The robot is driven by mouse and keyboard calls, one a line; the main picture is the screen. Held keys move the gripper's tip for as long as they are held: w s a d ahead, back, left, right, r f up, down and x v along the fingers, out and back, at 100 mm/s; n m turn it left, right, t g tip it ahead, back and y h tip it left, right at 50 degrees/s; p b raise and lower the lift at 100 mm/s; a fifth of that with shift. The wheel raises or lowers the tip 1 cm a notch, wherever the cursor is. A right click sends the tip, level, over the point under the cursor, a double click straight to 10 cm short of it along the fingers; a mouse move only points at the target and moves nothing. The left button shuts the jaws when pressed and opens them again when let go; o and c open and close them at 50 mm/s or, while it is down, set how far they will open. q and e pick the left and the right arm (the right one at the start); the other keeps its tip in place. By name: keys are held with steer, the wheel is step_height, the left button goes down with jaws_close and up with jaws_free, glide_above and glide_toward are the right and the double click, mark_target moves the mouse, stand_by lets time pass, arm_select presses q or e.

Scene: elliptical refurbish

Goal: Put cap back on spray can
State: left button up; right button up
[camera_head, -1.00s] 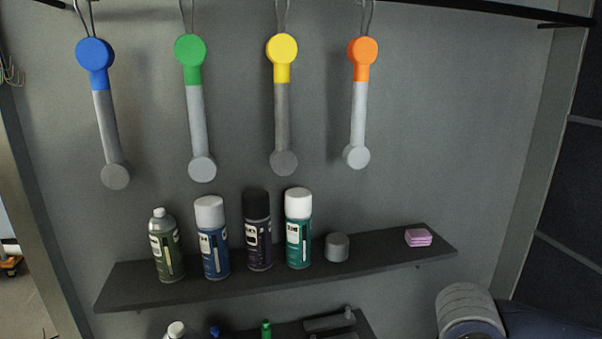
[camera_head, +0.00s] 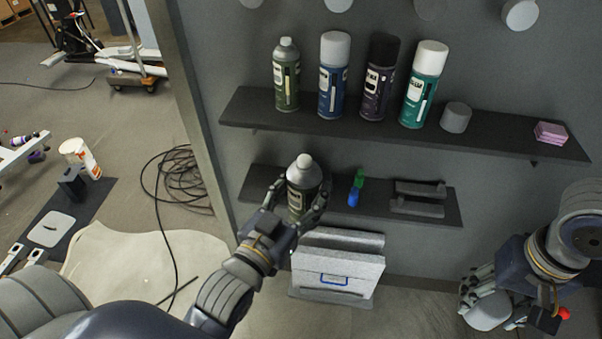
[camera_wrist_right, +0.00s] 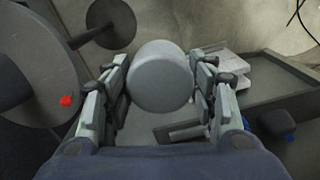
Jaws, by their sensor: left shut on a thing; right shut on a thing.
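My left gripper (camera_head: 306,208) is shut around a spray can (camera_head: 304,174) with a pale nozzle and no cap. The can is upright at the left of the lower shelf; I cannot tell whether its base touches the shelf. My right gripper (camera_wrist_right: 162,88) is shut on a light grey round cap (camera_wrist_right: 160,78). In the head view, the right gripper (camera_head: 482,300) is low at the right, well apart from the can, with the pale cap (camera_head: 490,313) partly covered by fingers. Another grey cap (camera_head: 456,118) stands on the upper shelf.
The upper shelf (camera_head: 245,110) holds several spray cans and a pink block (camera_head: 550,133). The lower shelf (camera_head: 450,207) also has a small green-and-blue bottle (camera_head: 356,188) and dark holders (camera_head: 418,198). A grey box (camera_head: 335,268) is below. Space between my grippers is mostly clear.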

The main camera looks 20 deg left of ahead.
arm_select(q)
steer(key=s+d+f+m+g+h, duration=0.1)
steer(key=d+m+g+h, duration=0.3)
steer(key=d+h, duration=0.5)
steer(key=d+m, duration=0.2)
steer(key=shift+s+d+f+m, duration=0.25)
steer(key=shift+s+f+m, duration=0.05)
steer(key=shift+s+f, duration=0.05)
arm_select(e)
steer(key=w+a+r, duration=0.3)
steer(key=a+r, duration=0.6)
steer(key=a, duration=0.3)
steer(key=w+a+r, duration=0.3)
steer(key=a+r, duration=0.5)
steer(key=a, duration=0.4)
steer(key=shift+r+m, duration=0.35)
steer(key=shift+m, duration=0.05)
steer(key=shift+f, duration=2.05)
steer(key=shift+f, duration=0.85)
steer(key=shift+f, duration=0.6)
